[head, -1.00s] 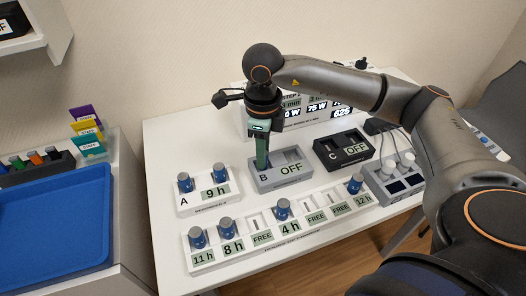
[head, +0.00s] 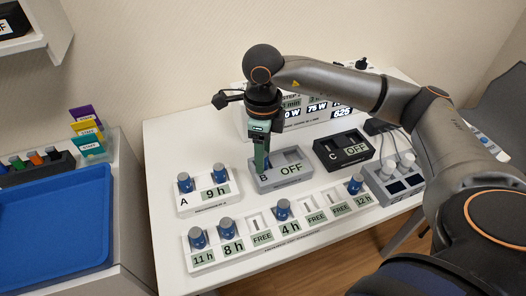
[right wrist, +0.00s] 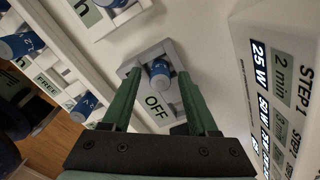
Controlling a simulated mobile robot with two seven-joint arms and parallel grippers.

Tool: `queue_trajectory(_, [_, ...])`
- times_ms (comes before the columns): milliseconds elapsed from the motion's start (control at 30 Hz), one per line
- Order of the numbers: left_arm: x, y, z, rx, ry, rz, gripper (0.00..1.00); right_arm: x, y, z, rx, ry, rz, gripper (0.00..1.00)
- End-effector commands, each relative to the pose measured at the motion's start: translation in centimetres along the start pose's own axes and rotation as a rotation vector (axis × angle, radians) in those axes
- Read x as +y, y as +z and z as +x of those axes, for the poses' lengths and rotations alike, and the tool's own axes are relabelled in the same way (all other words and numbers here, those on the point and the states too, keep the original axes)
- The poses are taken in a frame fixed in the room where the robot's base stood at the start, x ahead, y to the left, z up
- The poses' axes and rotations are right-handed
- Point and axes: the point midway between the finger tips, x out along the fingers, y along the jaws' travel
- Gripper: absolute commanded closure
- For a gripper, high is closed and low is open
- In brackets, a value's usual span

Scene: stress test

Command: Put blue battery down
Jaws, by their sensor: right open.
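A blue battery (right wrist: 158,72) stands in the grey holder B (right wrist: 168,50), which reads OFF. My right gripper (head: 262,168) points down over the left part of holder B. In the right wrist view its green fingers (right wrist: 157,98) are apart, one on each side of the battery, with visible gaps. I cannot tell how deep the battery sits. My left gripper is not in view.
White holder A (head: 206,204) bears two blue batteries. A long white rack (head: 262,242) in front bears several batteries and FREE slots. Black holder C (head: 343,149) reads OFF. A grey device (head: 392,182) stands at right, a printed panel (head: 316,119) behind, a blue tray (head: 50,235) at left.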

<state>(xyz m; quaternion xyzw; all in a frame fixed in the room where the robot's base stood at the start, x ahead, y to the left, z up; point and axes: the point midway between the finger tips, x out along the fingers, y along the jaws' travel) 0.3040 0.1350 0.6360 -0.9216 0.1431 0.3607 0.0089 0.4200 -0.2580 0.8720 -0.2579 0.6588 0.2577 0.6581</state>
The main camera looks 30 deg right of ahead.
Motion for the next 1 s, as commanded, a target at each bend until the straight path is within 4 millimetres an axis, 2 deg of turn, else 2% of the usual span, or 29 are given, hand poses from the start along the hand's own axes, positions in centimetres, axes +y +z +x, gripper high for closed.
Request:
queue_trajectory(400, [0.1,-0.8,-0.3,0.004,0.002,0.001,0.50,0.0,0.1,-8.5,-0.005,-0.002,-0.001,0.40])
queue_trajectory(533, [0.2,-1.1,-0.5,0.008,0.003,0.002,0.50,0.0,0.1,-10.7,-0.003,-0.002,0.000,0.40])
queue_trajectory(700, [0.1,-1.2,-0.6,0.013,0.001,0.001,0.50,0.0,0.0,-12.0,-0.002,-0.001,0.000,0.40])
queue_trajectory(1000, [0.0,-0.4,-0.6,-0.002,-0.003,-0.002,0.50,0.0,0.0,-12.1,0.000,0.000,0.000,0.40])
